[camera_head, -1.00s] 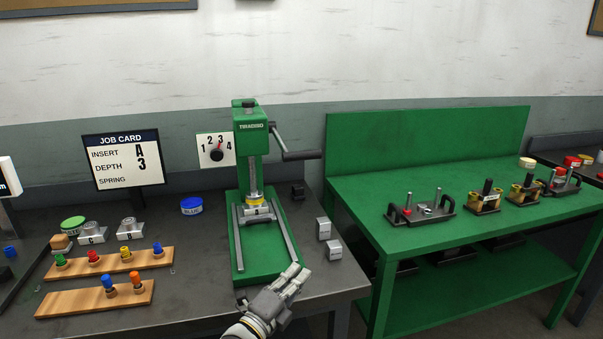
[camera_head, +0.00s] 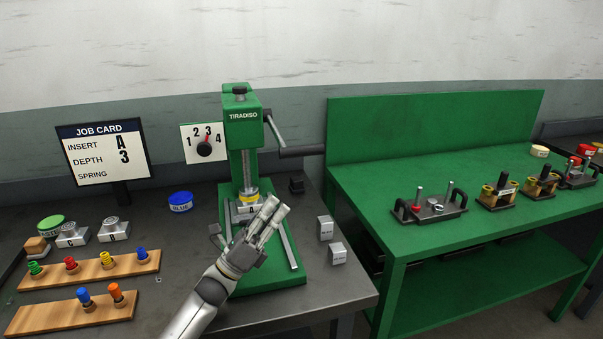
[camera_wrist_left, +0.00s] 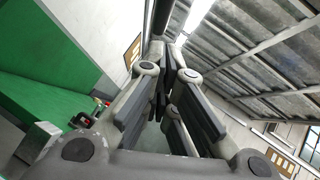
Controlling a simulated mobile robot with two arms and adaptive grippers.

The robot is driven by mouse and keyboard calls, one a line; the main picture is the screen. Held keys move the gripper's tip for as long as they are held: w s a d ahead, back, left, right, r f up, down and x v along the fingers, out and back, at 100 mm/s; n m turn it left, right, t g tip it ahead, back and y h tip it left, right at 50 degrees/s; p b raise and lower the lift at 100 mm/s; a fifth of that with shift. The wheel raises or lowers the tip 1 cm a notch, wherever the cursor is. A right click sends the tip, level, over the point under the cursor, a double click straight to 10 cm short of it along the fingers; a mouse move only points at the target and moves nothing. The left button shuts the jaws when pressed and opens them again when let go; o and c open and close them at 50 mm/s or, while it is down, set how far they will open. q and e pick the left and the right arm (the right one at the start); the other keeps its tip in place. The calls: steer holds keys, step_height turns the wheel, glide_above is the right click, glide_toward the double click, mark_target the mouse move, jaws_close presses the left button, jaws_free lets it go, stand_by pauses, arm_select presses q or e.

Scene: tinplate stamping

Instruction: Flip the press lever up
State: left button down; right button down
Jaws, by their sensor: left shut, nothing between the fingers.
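The green press (camera_head: 243,119) stands on the dark bench. Its lever (camera_head: 274,128) comes off the right side of the press head and slopes down to the right, ending in a dark handle (camera_head: 302,152) that points right. My left gripper (camera_head: 272,213) is in front of the press column, its fingers shut and empty, pointing up and right. It is below and left of the handle, apart from it, and covers part of the press base (camera_head: 277,278). In the left wrist view the shut fingers (camera_wrist_left: 168,85) fill the middle. My right gripper is not in view.
A depth dial (camera_head: 204,149) and a job card (camera_head: 103,154) stand left of the press. Two small metal blocks (camera_head: 337,253) lie right of the base. Wooden racks (camera_head: 120,267) with coloured pieces are at left. A green table (camera_head: 460,175) with tooling stands at right.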

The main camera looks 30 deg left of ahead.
arm_select(q)
steer(key=p+x, duration=0.3)
steer(key=x, duration=0.7)
steer(key=shift+p, duration=0.35)
